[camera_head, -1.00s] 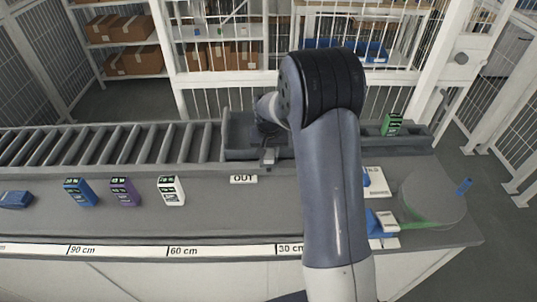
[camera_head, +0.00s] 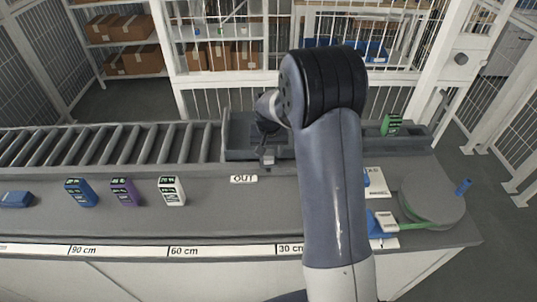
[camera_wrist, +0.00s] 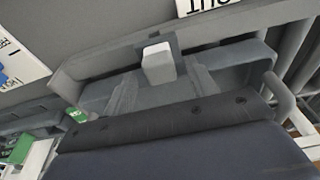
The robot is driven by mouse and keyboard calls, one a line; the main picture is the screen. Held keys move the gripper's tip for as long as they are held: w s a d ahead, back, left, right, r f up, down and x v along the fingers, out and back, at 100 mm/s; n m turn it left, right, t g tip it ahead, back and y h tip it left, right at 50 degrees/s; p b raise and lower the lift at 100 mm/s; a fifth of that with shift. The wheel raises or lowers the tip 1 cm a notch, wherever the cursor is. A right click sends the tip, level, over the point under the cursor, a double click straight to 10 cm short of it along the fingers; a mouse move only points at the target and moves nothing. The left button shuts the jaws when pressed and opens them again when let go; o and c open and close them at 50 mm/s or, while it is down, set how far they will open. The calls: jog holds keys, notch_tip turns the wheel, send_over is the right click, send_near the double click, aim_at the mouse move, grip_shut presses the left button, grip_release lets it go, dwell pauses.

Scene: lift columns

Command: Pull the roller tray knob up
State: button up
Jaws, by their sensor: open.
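The tray (camera_head: 238,147) is a dark grey trough at the right end of the roller track, above the OUT label. Its knob looks to be the small pale grey block (camera_wrist: 158,63) on a dark plate at the tray's near wall in the wrist view. A small grey block (camera_head: 268,155) shows there in the head view too. My gripper (camera_wrist: 164,84) is open, its grey fingers to either side of the block's lower end in the picture. I cannot tell whether they touch it. My arm hides part of the tray in the head view.
An OUT label (camera_head: 243,179) lies in front of the tray. Blue (camera_head: 81,192), purple (camera_head: 124,191) and white (camera_head: 172,190) boxes stand left on the bench. A green box (camera_head: 391,125) stands at the back right. A round grey disc (camera_head: 432,198) is at the right.

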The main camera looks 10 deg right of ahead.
notch_tip(320, 180, up, 8)
jog(key=s+p, duration=0.1)
jog(key=p, duration=0.2)
jog(key=shift+s+a+p, duration=0.15)
jog(key=shift+s+p, duration=0.15)
jog(key=shift+p, duration=0.1)
jog(key=shift+f, duration=0.2)
jog(key=f+b, duration=0.1)
jog(key=f, duration=0.2)
jog(key=w+f+b, duration=0.1)
jog(key=f+b, duration=0.1)
jog(key=f, duration=0.1)
jog(key=f+b, duration=0.2)
jog(key=f, duration=0.1)
jog(key=shift+w, duration=0.4)
jog(key=shift+r, duration=0.1)
